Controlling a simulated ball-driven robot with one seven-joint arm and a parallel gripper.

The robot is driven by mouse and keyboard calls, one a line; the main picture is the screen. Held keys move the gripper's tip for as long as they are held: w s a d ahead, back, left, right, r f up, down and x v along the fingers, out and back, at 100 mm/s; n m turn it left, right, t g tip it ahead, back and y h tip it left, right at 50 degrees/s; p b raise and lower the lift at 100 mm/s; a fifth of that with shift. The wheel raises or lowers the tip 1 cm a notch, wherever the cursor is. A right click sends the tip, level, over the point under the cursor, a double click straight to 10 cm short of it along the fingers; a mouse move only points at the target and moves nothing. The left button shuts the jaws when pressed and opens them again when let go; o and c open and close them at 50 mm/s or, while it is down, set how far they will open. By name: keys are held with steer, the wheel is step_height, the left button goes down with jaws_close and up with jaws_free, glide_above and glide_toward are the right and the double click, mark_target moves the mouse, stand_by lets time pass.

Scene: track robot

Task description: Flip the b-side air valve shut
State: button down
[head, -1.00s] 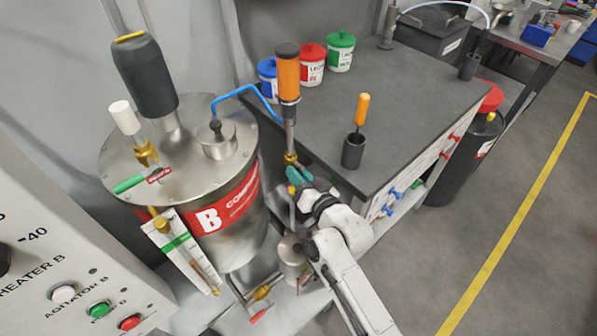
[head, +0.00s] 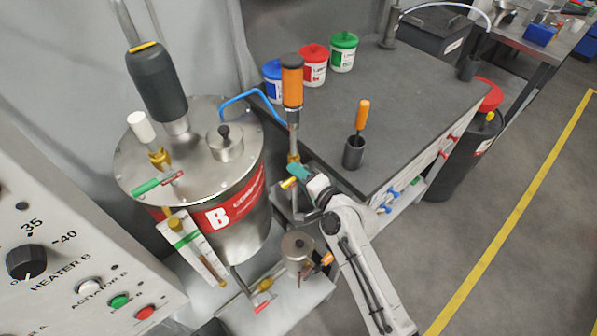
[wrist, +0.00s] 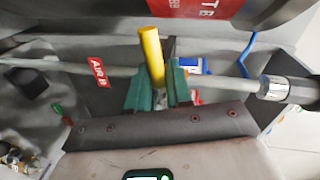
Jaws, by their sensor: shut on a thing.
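The yellow handle (wrist: 152,55) of the air valve is between the teal fingertips of my gripper (wrist: 160,90) in the wrist view, and they are shut on it. The handle stands roughly crosswise to the grey pipe (wrist: 222,82) there. A red "AIR B" tag (wrist: 98,72) hangs to the left. In the head view the yellow handle (head: 288,183) shows just left of my gripper (head: 298,174), below the brass fitting (head: 293,158) under the orange-topped cylinder (head: 292,88). The fingers partly hide the valve body.
The steel B tank (head: 240,222) stands to the left, with a blue hose (head: 240,97) beside it. The dark bench (head: 420,110) is close on the right, with an orange-handled tool in a cup (head: 353,152). A small steel pot (head: 298,250) sits below my gripper.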

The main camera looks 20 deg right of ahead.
steer(key=shift+r+m, duration=0.15)
steer(key=shift+m, duration=0.65)
steer(key=c, duration=1.2)
jaws_free()
steer(key=v, duration=1.1)
steer(key=shift+d+b, duration=0.2)
steer(key=shift+b, duration=0.25)
steer(key=shift+w, duration=0.2)
